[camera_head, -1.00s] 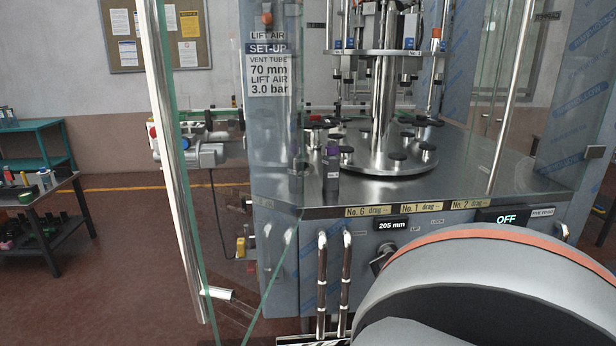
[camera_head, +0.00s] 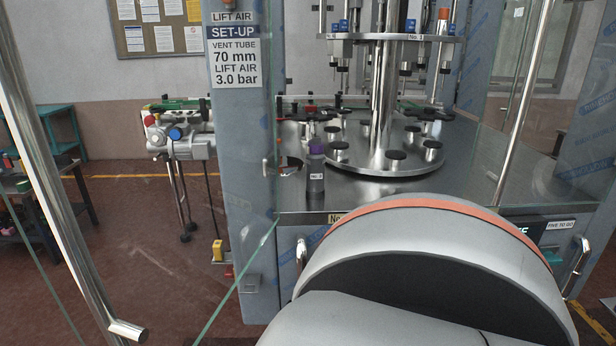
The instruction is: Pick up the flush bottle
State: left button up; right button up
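A dark bottle with a purple cap (camera_head: 316,172), which I take to be the flush bottle, stands upright on the machine's steel deck (camera_head: 370,190). It is near the deck's front left, left of the round carousel plate. A small white label shows on its front; the text is too small to read surely. A large part of my own arm, grey with an orange band, fills the lower right and hides part of the deck's front edge. Neither gripper shows.
A grey post (camera_head: 236,130) with a SET-UP sign (camera_head: 234,50) stands left of the bottle. A glass door with a steel handle (camera_head: 50,190) is open at the left. The carousel (camera_head: 385,165) with several black-topped pedestals stands behind and right. Side tables stand far left.

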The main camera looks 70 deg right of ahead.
aim_at(314, 163)
jog(key=k+l, duration=0.1)
jog(key=l, duration=0.25)
jog(key=k+l+u, duration=0.1)
jog(key=l, duration=0.3)
jog(key=k+l, duration=0.2)
jog(key=l, duration=0.15)
jog(key=k+l+u, duration=0.15)
jog(key=l, duration=0.2)
jog(key=k+l, duration=0.1)
jog(key=l, duration=0.25)
